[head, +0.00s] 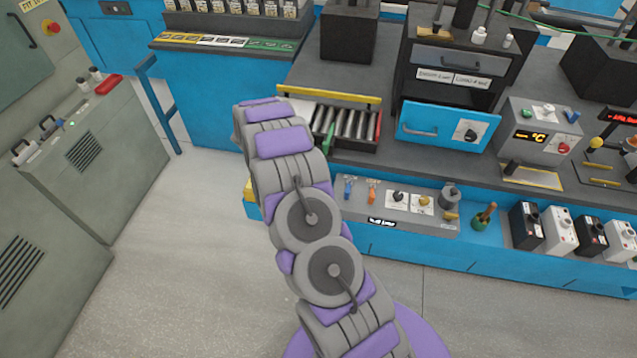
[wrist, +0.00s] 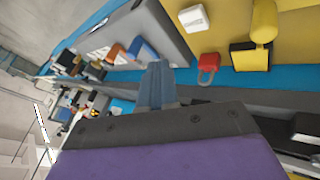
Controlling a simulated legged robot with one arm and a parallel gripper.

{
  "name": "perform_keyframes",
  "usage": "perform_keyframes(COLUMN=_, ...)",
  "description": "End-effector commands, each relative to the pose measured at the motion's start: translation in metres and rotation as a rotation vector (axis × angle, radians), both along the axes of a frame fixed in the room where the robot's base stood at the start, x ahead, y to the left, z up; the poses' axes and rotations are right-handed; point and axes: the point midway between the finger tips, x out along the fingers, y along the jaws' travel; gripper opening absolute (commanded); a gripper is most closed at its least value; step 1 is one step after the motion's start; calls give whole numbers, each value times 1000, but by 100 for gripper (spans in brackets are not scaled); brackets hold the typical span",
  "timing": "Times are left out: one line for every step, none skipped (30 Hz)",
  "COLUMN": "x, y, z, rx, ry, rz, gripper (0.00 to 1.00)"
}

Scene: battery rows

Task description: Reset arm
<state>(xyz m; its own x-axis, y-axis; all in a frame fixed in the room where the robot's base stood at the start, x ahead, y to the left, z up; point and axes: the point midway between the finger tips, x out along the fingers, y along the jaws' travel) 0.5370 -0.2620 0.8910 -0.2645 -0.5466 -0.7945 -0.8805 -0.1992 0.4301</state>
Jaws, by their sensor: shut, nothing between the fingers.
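My arm (head: 318,240), grey with purple panels, rises from the bottom of the head view and leans up and left toward the blue workbench. Its far end is in front of the bench's left part, and the gripper fingers are hidden there. In the wrist view my gripper (wrist: 156,72) shows as grey-blue fingers pressed together past a dark plate, with nothing held. The fingers overlap a grey panel with a blue switch (wrist: 143,50) and an orange switch (wrist: 117,53). I cannot tell whether they touch it.
The blue bench holds an open drawer of rollers (head: 346,127), a blue drawer front (head: 440,128), a grey control panel (head: 425,215) and a temperature box (head: 540,125). Several black and white batteries stand at right. A green-grey cabinet (head: 110,150) is at left. The floor between is clear.

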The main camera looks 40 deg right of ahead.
Motion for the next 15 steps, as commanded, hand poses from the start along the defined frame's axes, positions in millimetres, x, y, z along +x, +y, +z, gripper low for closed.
perform_keyframes(x=2, y=5, z=7, rx=-1, ry=-3, rz=1, gripper=0)
perform_keyframes(x=3, y=8, z=10, rx=-2, ry=-4, rz=2, gripper=0)
perform_keyframes(x=4, y=11, z=13, rx=-3, ry=-4, rz=2, gripper=0)
perform_keyframes(x=5, y=12, z=14, rx=-3, ry=-3, rz=3, gripper=0)
perform_keyframes(x=5, y=14, z=15, rx=-3, ry=-3, rz=3, gripper=0)
perform_keyframes(x=5, y=15, z=17, rx=-4, ry=-4, rz=4, gripper=0)
perform_keyframes(x=5, y=17, z=17, rx=-4, ry=-3, rz=3, gripper=0)
perform_keyframes(x=5, y=18, z=18, rx=-5, ry=-3, rz=4, gripper=0)
perform_keyframes(x=5, y=18, z=18, rx=-6, ry=-3, rz=3, gripper=0)
perform_keyframes(x=5, y=19, z=18, rx=-6, ry=-3, rz=3, gripper=0)
perform_keyframes(x=5, y=19, z=18, rx=-6, ry=-3, rz=3, gripper=0)
perform_keyframes(x=5, y=19, z=18, rx=-5, ry=-2, rz=3, gripper=0)
perform_keyframes(x=5, y=18, z=19, rx=-3, ry=-1, rz=4, gripper=0)
perform_keyframes(x=4, y=19, z=20, rx=0, ry=0, rz=7, gripper=0)
perform_keyframes(x=4, y=20, z=23, rx=7, ry=2, rz=11, gripper=0)
